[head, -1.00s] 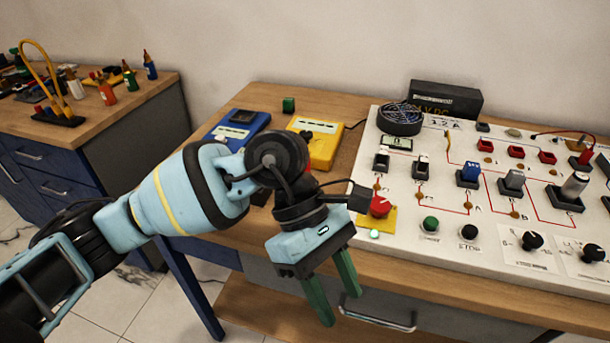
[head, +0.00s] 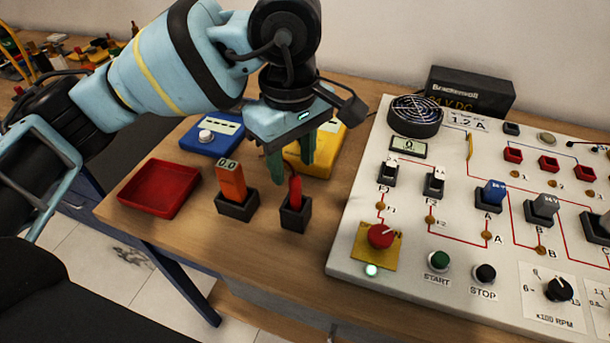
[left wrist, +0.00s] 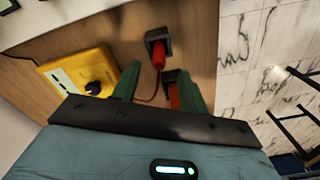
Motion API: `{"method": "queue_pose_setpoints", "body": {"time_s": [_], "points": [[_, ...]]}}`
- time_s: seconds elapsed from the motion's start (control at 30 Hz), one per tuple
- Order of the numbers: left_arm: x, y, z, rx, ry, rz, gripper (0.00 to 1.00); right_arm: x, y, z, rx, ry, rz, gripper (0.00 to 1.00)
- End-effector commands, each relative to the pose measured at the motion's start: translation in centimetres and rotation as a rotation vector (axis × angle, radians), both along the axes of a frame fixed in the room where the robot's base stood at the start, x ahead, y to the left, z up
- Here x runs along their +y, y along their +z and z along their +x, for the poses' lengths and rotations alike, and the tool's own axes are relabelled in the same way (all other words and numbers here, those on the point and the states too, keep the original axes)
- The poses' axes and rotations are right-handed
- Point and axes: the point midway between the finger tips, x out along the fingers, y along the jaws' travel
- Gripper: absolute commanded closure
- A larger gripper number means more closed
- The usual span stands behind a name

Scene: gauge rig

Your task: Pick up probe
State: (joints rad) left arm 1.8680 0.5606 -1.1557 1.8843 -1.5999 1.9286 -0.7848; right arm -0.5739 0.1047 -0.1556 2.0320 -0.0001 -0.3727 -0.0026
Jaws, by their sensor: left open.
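The red probe (head: 295,192) stands upright in a small black holder (head: 296,214) on the wooden bench, left of the white panel. It also shows in the left wrist view (left wrist: 158,54), with a red lead running from it. My left gripper (head: 291,172) is open and empty, its green fingers pointing down just above and behind the probe in the head view. In the left wrist view, the fingers (left wrist: 159,72) are spread to either side of the lead, with the probe beyond their tips. My right gripper is not in view.
An orange handheld meter (head: 231,182) stands in a black holder left of the probe. A red tray (head: 158,190) lies farther left. Blue (head: 205,140) and yellow (head: 328,160) instruments are behind. The white panel (head: 350,262) with switches and knobs fills the right.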

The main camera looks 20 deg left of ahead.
Motion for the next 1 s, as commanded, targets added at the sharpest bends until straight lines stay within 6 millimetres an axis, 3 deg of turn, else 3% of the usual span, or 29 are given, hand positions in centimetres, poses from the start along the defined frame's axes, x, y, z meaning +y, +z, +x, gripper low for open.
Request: {"method": "queue_pose_setpoints", "body": {"time_s": [0.33,0.67,1.0], "points": [[-0.1,-1.2,0.0,0.004,0.0,-0.003,0.57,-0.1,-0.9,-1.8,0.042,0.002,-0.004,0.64],[-0.1,-3.0,0.0,0.003,0.0,-0.003,0.57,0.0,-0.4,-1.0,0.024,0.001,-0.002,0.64],[-0.2,-7.2,0.5,0.003,0.0,-0.003,0.57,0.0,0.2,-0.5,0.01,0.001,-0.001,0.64]]}}
